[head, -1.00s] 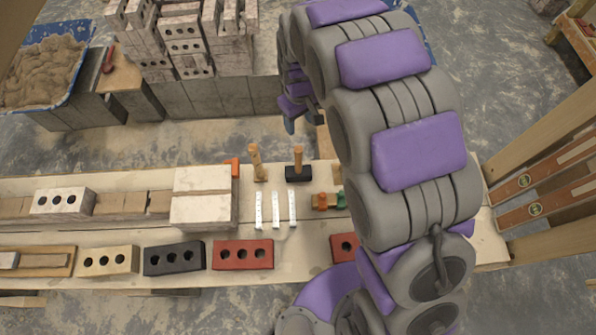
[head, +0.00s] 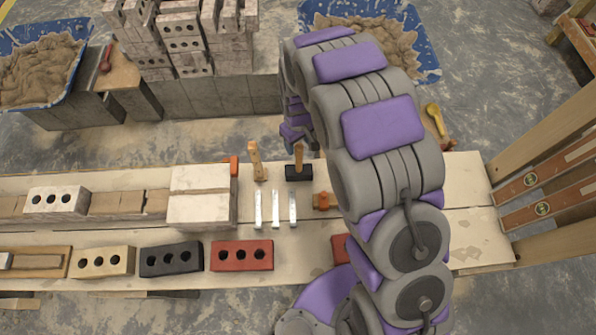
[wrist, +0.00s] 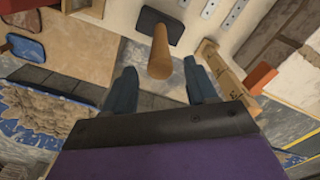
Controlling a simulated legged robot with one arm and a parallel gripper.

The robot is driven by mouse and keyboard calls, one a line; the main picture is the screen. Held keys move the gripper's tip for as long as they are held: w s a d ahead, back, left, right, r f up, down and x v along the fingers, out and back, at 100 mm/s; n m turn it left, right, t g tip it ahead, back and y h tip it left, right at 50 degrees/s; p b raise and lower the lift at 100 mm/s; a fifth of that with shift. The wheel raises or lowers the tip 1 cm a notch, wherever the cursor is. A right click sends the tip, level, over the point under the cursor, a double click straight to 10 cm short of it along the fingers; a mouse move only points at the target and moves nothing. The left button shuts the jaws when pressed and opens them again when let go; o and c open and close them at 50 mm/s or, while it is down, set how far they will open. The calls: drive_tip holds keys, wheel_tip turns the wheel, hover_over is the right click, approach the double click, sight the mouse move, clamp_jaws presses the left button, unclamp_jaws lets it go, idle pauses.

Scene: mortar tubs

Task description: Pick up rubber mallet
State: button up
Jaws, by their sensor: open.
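The rubber mallet has a black head (head: 298,172) resting on the light plank bench and a wooden handle (head: 298,155) standing upright. In the wrist view the black head (wrist: 162,27) lies at the top, and the wooden handle (wrist: 160,55) points toward the camera between the finger directions. My gripper (wrist: 163,82) is open and empty, with its two blue-grey fingers on either side of the handle's near end and apart from it. In the head view my gripper (head: 300,145) is above the mallet, partly hidden by my arm.
Three metal strips (head: 275,209) lie in front. Bricks (head: 242,255) line the front edge.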

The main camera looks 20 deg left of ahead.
sight(299, 151)
drive_tip(key=f, duration=0.2)
drive_tip(key=f+b, duration=0.1)
drive_tip(key=f, duration=0.1)
drive_tip(key=shift+s+d, duration=0.2)
drive_tip(key=shift+d, duration=0.1)
drive_tip(key=shift+w+a+f, duration=0.1)
drive_tip(key=shift+f, duration=0.25)
drive_tip(key=shift+c, duration=0.2)
clamp_jaws()
